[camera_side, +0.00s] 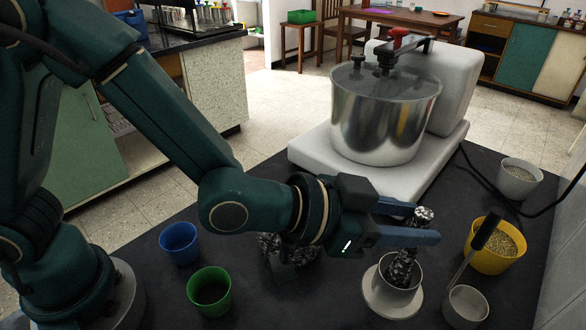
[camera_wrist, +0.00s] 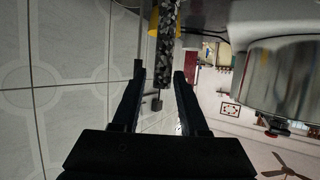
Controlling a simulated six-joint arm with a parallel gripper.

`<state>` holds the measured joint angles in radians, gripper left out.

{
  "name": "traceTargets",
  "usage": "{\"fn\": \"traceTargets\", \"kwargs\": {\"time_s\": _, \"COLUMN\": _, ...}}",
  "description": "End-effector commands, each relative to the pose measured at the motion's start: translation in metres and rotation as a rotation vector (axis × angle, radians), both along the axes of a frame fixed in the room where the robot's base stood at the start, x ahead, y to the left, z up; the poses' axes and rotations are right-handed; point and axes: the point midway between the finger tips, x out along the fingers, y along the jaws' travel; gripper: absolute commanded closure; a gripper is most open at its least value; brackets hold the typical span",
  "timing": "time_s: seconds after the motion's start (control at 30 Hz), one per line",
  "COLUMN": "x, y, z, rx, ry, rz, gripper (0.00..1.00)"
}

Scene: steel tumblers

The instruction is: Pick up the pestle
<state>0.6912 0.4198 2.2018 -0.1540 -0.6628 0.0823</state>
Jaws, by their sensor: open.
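The pestle (camera_side: 403,267) is dark speckled stone with a lighter knob on top. It stands slightly tilted in a small steel tumbler (camera_side: 415,284) on a steel saucer (camera_side: 385,301). My gripper (camera_side: 426,222) is open and level, with its blue fingers at the pestle's upper part. The pestle's upper end shows between or just beyond the fingertips. In the wrist view, the pestle (camera_wrist: 166,45) lies ahead of and between the dark fingertips of my gripper (camera_wrist: 158,76). I cannot tell whether either finger touches it.
A speckled stone object (camera_side: 290,250) is partly hidden behind my wrist. A yellow cup of grain (camera_side: 490,258) and a steel cup with a dark-handled tool (camera_side: 466,306) stand right. Blue (camera_side: 180,244) and green (camera_side: 209,291) cups stand left. A wet grinder (camera_side: 385,115) stands behind.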

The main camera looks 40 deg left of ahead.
Motion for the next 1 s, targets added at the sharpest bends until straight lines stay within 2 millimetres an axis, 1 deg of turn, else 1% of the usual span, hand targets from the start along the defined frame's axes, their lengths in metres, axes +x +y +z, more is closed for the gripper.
{"fn": "traceTargets", "kwargs": {"time_s": 0.13, "x": 0.009, "y": -0.004, "z": -0.003, "rx": 0.001, "ry": 0.001, "rz": 0.001, "gripper": 0.57}}
{"fn": "traceTargets", "kwargs": {"time_s": 0.3, "x": 0.027, "y": -0.014, "z": -0.008, "rx": 0.001, "ry": 0.001, "rz": 0.001, "gripper": 0.57}}
{"fn": "traceTargets", "kwargs": {"time_s": 0.43, "x": 0.037, "y": -0.020, "z": -0.014, "rx": 0.002, "ry": 0.002, "rz": 0.001, "gripper": 0.57}}
{"fn": "traceTargets", "kwargs": {"time_s": 0.6, "x": 0.043, "y": -0.024, "z": -0.016, "rx": 0.002, "ry": 0.001, "rz": 0.001, "gripper": 0.57}}
{"fn": "traceTargets", "kwargs": {"time_s": 0.8, "x": 0.043, "y": -0.024, "z": -0.016, "rx": 0.002, "ry": 0.001, "rz": 0.001, "gripper": 0.57}}
{"fn": "traceTargets", "kwargs": {"time_s": 0.83, "x": 0.043, "y": -0.024, "z": -0.016, "rx": 0.002, "ry": 0.001, "rz": 0.001, "gripper": 0.61}}
{"fn": "traceTargets", "kwargs": {"time_s": 0.87, "x": 0.043, "y": -0.024, "z": -0.016, "rx": 0.002, "ry": 0.001, "rz": 0.001, "gripper": 0.72}}
{"fn": "traceTargets", "kwargs": {"time_s": 0.9, "x": 0.043, "y": -0.024, "z": -0.016, "rx": 0.002, "ry": 0.001, "rz": 0.001, "gripper": 0.87}}
{"fn": "traceTargets", "kwargs": {"time_s": 0.93, "x": 0.043, "y": -0.024, "z": -0.016, "rx": 0.002, "ry": 0.001, "rz": 0.001, "gripper": 0.99}}
{"fn": "traceTargets", "kwargs": {"time_s": 1.0, "x": 0.043, "y": -0.024, "z": -0.016, "rx": 0.002, "ry": 0.001, "rz": 0.001, "gripper": 1.00}}
